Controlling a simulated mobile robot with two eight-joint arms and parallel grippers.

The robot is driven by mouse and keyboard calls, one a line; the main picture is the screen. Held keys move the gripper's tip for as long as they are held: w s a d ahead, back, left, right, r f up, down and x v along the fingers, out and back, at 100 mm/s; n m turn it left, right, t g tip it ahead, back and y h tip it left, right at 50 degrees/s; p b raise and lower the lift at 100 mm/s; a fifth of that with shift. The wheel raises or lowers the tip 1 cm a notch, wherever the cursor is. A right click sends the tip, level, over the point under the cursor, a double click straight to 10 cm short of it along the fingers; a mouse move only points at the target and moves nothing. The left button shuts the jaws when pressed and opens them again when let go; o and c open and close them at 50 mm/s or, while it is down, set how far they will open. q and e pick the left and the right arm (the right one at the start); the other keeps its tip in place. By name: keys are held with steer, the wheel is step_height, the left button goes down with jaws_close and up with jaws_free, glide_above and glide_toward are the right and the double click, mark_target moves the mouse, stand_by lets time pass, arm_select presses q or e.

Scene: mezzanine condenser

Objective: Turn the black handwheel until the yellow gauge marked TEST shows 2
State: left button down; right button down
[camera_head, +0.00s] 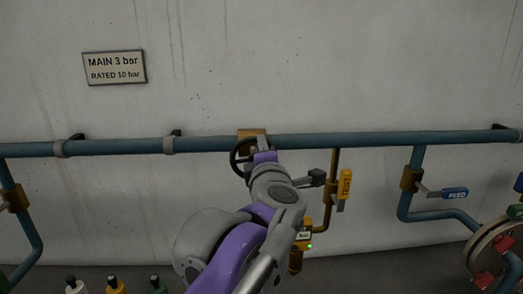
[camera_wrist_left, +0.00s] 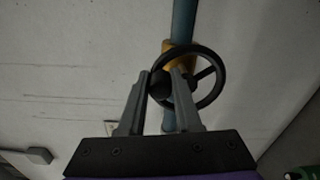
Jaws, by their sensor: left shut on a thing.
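The black handwheel (camera_head: 239,157) sits on the blue horizontal pipe at a yellow-brown fitting, partly hidden by my left arm. It also shows in the left wrist view (camera_wrist_left: 216,96) as a round rim with spokes. My left gripper (camera_wrist_left: 163,74) is shut on the handwheel, its two grey fingers either side of a dark part at the wheel's left side. In the head view the left gripper (camera_head: 262,146) reaches the wheel from below. A yellow gauge (camera_head: 304,236) with a green light is partly hidden behind my arm; its reading is too small to tell. My right gripper is out of view.
A yellow-handled valve (camera_head: 345,184) hangs right of the wheel, and a blue lever marked FEED (camera_head: 455,193) is farther right. A sign (camera_head: 114,68) reads MAIN 3 bar, RATED 10 bar. A flange with red parts (camera_head: 492,254) stands lower right. Several bottle-like items stand lower left.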

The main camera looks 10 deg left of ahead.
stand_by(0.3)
arm_select(q)
steer(key=c, duration=0.6)
jaws_free()
steer(key=b+v, duration=0.1)
steer(key=v, duration=0.9)
steer(key=shift+s, duration=0.4)
steer(key=shift+d, duration=0.1)
